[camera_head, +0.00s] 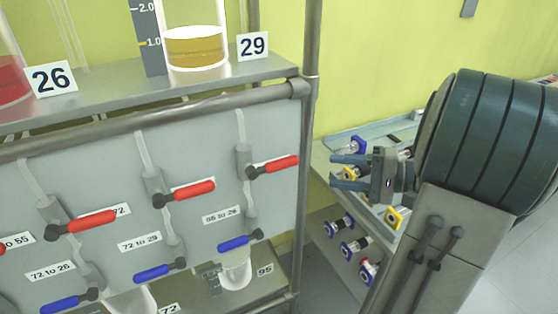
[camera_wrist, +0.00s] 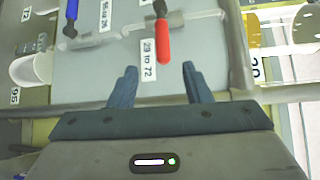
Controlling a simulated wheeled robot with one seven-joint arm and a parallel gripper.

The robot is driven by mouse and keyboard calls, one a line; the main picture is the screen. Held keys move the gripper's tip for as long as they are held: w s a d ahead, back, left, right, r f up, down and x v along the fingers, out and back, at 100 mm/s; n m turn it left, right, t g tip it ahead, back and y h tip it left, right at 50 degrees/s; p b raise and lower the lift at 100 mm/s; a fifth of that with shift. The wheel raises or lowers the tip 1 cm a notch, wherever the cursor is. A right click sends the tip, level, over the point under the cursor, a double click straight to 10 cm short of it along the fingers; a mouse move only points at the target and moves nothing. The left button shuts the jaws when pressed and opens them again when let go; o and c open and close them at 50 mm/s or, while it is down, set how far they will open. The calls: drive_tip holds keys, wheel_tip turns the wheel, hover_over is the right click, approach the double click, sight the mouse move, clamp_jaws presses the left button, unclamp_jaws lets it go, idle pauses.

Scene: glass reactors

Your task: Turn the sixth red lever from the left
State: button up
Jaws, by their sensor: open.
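Several red levers cross the grey panel in the head view, among them one at left (camera_head: 92,222), one in the middle (camera_head: 190,190) and the rightmost (camera_head: 273,167). Another is cut by the left edge, so I cannot count to the sixth from this view. My gripper (camera_head: 337,172) is open and empty, right of the rack, its fingers pointing left. In the wrist view a red lever (camera_wrist: 163,42), apparently the rightmost, lies just beyond and between the open fingertips (camera_wrist: 159,68), apart from them. A "29 to 72" label is beside it.
Blue levers (camera_head: 240,242) sit below the red ones; one shows in the wrist view (camera_wrist: 71,14). The rack's metal post (camera_head: 310,120) stands between panel and gripper. Glass vessel 29 (camera_head: 196,45) stands on top. A side shelf (camera_head: 325,158) with flanged parts lies behind my gripper.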

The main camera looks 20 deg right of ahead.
sight(289, 165)
drive_tip(key=p+x, duration=0.2)
drive_tip(key=x, duration=1.1)
drive_tip(key=shift+w+a+r, duration=0.1)
drive_tip(key=shift+w+a, duration=0.05)
drive_tip(key=shift+w, duration=0.2)
clamp_jaws()
